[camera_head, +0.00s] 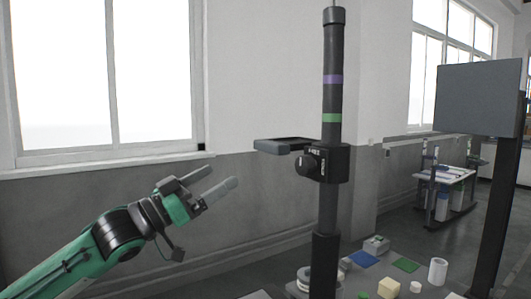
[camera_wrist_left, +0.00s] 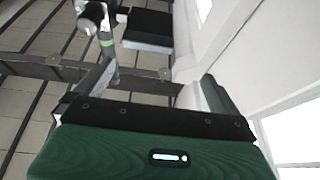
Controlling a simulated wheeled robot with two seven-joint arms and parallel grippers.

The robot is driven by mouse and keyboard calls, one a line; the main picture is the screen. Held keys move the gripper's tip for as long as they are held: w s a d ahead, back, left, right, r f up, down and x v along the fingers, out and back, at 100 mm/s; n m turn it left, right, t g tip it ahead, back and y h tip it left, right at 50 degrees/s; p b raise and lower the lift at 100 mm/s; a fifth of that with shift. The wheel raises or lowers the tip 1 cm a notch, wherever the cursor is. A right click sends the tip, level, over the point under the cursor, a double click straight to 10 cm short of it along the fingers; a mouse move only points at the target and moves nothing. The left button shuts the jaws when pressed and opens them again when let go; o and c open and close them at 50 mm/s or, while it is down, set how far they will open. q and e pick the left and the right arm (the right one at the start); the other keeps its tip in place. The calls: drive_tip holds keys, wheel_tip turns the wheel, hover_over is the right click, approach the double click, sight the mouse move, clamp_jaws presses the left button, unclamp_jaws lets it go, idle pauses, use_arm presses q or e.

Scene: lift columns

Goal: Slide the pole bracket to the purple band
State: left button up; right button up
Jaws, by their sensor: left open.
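The dark pole (camera_head: 328,205) stands upright right of centre in the head view. It carries a purple band (camera_head: 333,79) and, lower, a green band (camera_head: 331,117). The black pole bracket (camera_head: 334,165) sits around the pole just below the green band, with a round knob (camera_head: 305,166) and a flat arm (camera_head: 283,146) sticking out left. In the left wrist view the bracket's flat arm (camera_wrist_left: 147,30) and the green band (camera_wrist_left: 107,42) show beyond the fingers. My left gripper (camera_head: 218,179) is open and empty, left of and slightly lower than the bracket's arm, apart from it. My right gripper is out of view.
A table at the pole's foot holds a blue mat (camera_head: 363,259), a green mat (camera_head: 406,265), a white cylinder (camera_head: 437,271) and a cream block (camera_head: 388,288). A dark screen (camera_head: 478,98) stands at right. The air between my left gripper and the bracket is clear.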

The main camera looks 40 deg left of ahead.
use_arm(q)
drive_tip(key=d+h, duration=0.1)
drive_tip(key=d, duration=0.1)
drive_tip(key=p, duration=0.2)
approach(264, 146)
drive_tip(key=shift+w+d, duration=0.55)
drive_tip(key=shift+w, duration=0.7)
drive_tip(key=shift+m, duration=0.3)
drive_tip(key=shift+r+p+x, duration=0.25)
drive_tip(key=shift+p+x, duration=1.05)
drive_tip(key=shift+x, duration=0.4)
drive_tip(key=shift+r+p+x, duration=0.2)
drive_tip(key=shift+p+x, duration=1.1)
drive_tip(key=shift+x, duration=0.45)
drive_tip(key=shift+w+d+r+p, duration=0.1)
drive_tip(key=shift+w+d+p, duration=0.15)
drive_tip(key=shift+w+p, duration=0.3)
drive_tip(key=shift+c, duration=0.2)
